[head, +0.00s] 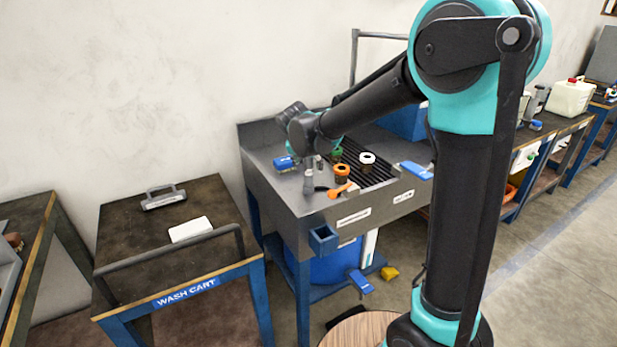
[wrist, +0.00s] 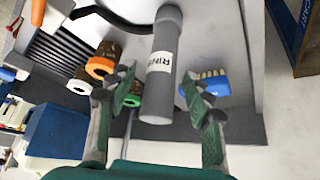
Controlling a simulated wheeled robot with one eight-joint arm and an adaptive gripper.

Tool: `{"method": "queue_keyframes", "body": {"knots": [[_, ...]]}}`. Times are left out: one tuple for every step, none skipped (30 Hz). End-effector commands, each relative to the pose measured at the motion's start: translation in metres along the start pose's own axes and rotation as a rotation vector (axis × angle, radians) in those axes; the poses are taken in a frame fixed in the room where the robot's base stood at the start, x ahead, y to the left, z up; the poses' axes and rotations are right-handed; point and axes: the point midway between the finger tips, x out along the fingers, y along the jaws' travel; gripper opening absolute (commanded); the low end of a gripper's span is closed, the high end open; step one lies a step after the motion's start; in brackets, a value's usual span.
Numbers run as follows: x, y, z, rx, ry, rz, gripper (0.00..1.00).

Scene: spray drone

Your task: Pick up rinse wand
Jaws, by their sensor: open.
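The rinse wand (wrist: 163,50) is a grey cylinder with a white label whose visible letters read "RIN". In the wrist view it lies between the two fingers of my gripper (wrist: 159,82), with a visible gap on each side. My gripper is open, one finger left of the wand and one right of it. In the head view my gripper (head: 313,165) is over the left part of the grey sink bench (head: 280,182), and a grey upright piece, likely the wand (head: 308,184), shows just below it. I cannot tell the exact height gap.
Bottles with orange (head: 341,171), white (head: 367,159) and green caps stand right of the wand by a black grate. A blue brush (head: 285,162) lies close on the left. An orange-handled item (head: 342,190) lies near the front edge. The wash cart (head: 130,240) stands left.

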Motion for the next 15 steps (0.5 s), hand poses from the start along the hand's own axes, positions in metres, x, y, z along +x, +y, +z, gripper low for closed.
{"method": "queue_keyframes", "body": {"knots": [[0.0,0.0,0.0,0.0,0.0,0.0,0.51],[-0.0001,0.0,0.0,0.0,0.0,0.0,0.51],[-0.0002,-0.0001,0.0,0.0,0.0,0.0,0.51],[-0.0002,-0.0001,0.0,0.0,0.0,0.0,0.51],[-0.0003,-0.0001,0.0,0.0,0.0,0.0,0.48],[-0.0003,-0.0001,-0.0001,0.0,0.0,0.0,0.43],[-0.0003,-0.0002,-0.0001,0.0,0.0,0.0,0.4],[-0.0004,-0.0001,-0.0001,0.0,0.0,0.0,0.36],[-0.0004,-0.0002,-0.0001,0.0,0.0,0.0,0.31],[-0.0004,-0.0002,-0.0001,0.0,0.0,0.0,0.27],[-0.0004,-0.0002,-0.0001,0.0,0.0,0.0,0.24],[-0.0005,-0.0002,-0.0001,0.0,0.0,0.0,0.19],[-0.0005,-0.0002,-0.0001,0.0,0.0,0.0,0.15],[-0.0005,-0.0002,-0.0001,0.0,0.0,0.0,0.11],[-0.0005,-0.0002,-0.0001,0.0,0.0,0.0,0.06]]}}
